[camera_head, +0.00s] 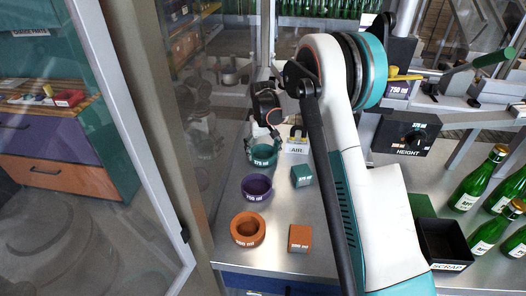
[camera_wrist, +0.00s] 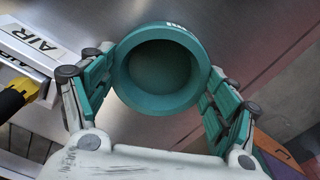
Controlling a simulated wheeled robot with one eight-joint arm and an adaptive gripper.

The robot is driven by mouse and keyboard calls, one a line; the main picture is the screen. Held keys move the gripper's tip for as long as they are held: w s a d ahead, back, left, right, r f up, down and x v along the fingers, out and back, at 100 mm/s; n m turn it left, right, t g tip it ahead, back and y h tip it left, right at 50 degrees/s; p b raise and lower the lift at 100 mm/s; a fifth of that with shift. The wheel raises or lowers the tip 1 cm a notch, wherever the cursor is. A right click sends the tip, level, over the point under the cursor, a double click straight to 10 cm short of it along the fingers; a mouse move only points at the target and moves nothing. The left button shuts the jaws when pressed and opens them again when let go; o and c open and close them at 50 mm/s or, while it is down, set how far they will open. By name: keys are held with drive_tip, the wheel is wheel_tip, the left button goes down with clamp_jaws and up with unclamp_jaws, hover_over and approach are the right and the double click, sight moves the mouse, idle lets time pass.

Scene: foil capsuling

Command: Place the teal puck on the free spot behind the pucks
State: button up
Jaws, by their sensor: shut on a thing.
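The teal puck (camera_head: 263,154) is a round, hollow cup with a white label, at the back of the row on the steel table. My gripper (camera_wrist: 158,85) is shut on the teal puck (camera_wrist: 160,110), with one teal-padded finger on each side. In the head view the fingers are small and partly hidden by my wrist. The purple puck (camera_head: 257,188), marked 750 ml, stands in front of the teal one. The orange puck (camera_head: 247,230) is nearest the front. I cannot tell whether the teal puck touches the table.
A teal block (camera_head: 302,176) and an orange block (camera_head: 300,238) stand right of the pucks. The AIR unit (camera_head: 297,144) is close to the teal puck's right. A black scrap bin (camera_head: 445,241) and green bottles (camera_head: 470,187) are at the right. A glass door stands left.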

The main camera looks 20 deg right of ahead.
drive_tip(key=shift+f, duration=0.2)
drive_tip(key=o, duration=1.1)
